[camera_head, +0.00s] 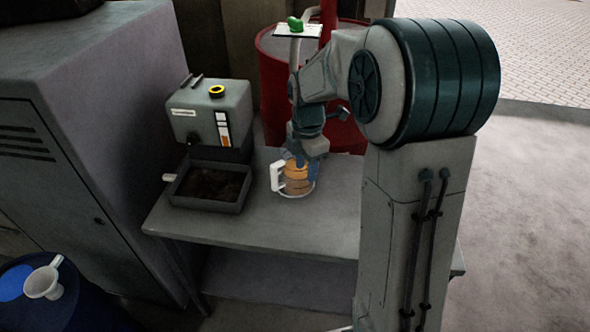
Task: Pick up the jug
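The jug (296,187) stands on the grey table (250,228). It looks clear with an orange-brown content or band, and its white handle (276,177) points to the left. My gripper (305,167) points down at the jug from above, with its blue fingers at the jug's upper part and right side. I cannot tell whether the fingers touch the jug or how far apart they are. The gripper hides part of the jug's top.
A grey machine (210,115) with a dark tray (208,205) stands left of the jug. A red drum (276,85) is behind the table. A grey cabinet (75,130) is at the left, and a white funnel (42,282) rests on a blue drum (85,305). Floor at the right is clear.

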